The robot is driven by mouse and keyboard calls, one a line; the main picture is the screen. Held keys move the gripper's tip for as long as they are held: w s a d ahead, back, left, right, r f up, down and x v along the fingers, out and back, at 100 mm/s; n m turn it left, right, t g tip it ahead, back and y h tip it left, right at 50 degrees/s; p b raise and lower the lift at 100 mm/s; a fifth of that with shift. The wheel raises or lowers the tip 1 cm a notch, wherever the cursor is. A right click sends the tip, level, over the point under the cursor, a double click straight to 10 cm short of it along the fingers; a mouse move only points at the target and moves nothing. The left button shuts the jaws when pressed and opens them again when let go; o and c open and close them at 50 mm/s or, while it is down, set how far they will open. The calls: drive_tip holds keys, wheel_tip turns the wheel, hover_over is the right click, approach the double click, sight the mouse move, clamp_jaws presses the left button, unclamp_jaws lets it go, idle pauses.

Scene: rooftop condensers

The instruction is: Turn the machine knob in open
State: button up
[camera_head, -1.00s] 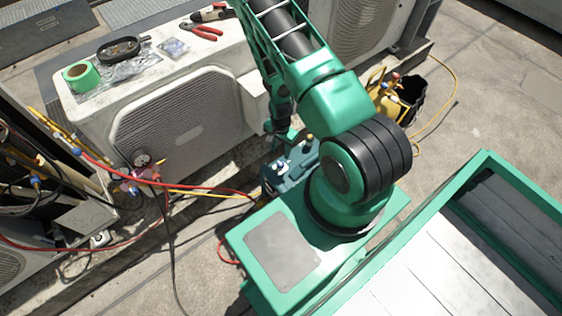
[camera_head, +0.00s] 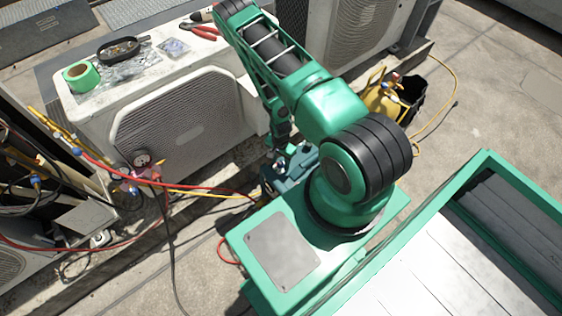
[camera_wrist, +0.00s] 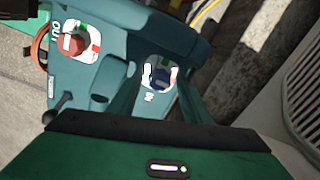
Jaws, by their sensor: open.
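The teal machine (camera_head: 297,168) sits on the ground beside my base, partly hidden by my arm in the head view. In the wrist view, its panel (camera_wrist: 100,82) has a red knob (camera_wrist: 72,44) marked OUT at the left and a blue knob (camera_wrist: 160,79) near the middle. The blue knob sits in a pale, coloured dial with a white letter mark below it. My gripper (camera_wrist: 158,88) points down at the blue knob, with its dark green fingers apart on either side of it. I cannot tell whether they touch it. In the head view my gripper (camera_head: 279,152) is right over the machine.
A condenser unit (camera_head: 175,125) stands close behind the machine, with green tape (camera_head: 81,76) and pliers on top. Red and yellow hoses run from a gauge (camera_head: 142,158) to the machine. A yellow tool bag (camera_head: 383,98) is at the right.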

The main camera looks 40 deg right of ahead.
drive_tip(key=c, duration=1)
drive_tip(key=shift+d, duration=0.25)
drive_tip(key=shift+c, duration=0.2)
drive_tip(key=shift+a, duration=0.15)
